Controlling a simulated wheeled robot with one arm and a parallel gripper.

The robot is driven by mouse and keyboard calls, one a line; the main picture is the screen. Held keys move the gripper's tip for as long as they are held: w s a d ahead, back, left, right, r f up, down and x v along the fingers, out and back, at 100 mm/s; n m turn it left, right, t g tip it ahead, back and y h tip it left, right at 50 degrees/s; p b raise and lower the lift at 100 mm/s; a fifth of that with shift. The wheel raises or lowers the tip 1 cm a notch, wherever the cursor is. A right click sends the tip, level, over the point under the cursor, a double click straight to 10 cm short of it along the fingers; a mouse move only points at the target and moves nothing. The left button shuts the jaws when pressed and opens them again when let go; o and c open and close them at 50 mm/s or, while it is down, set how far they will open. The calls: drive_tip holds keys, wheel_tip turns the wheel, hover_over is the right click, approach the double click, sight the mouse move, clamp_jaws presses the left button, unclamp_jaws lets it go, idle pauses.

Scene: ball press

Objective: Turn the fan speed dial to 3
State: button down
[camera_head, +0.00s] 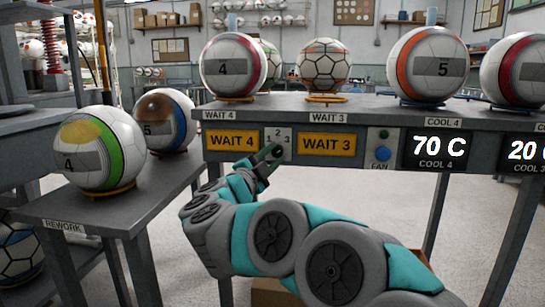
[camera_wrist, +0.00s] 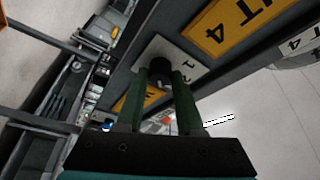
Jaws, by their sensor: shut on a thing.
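The dial plate (camera_head: 287,147) is pale, with numerals 2 and 3 showing, on the bench front between the "WAIT 4" and "WAIT 3" signs. In the wrist view the plate (camera_wrist: 187,64) shows a 1 and part of another numeral. The dark dial knob (camera_wrist: 156,72) sits between the green fingers of my gripper (camera_wrist: 160,82), which is shut on it. In the head view my gripper (camera_head: 271,154) covers most of the knob. I cannot tell which number the dial points to.
A panel with a green button and a blue button (camera_head: 382,153), labelled "FAN", sits right of "WAIT 3" (camera_head: 326,144). A "70 C" display (camera_head: 436,150) is farther right. Balls stand on the bench above. The rework table (camera_head: 110,205) with balls is at left.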

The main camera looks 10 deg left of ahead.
drive_tip(key=c, duration=0.5)
unclamp_jaws()
drive_tip(key=shift+c, duration=0.2)
drive_tip(key=shift+s, duration=0.1)
drive_tip(key=v, duration=0.7)
drive_tip(key=shift+s, duration=0.3)
drive_tip(key=shift+a+f, duration=0.1)
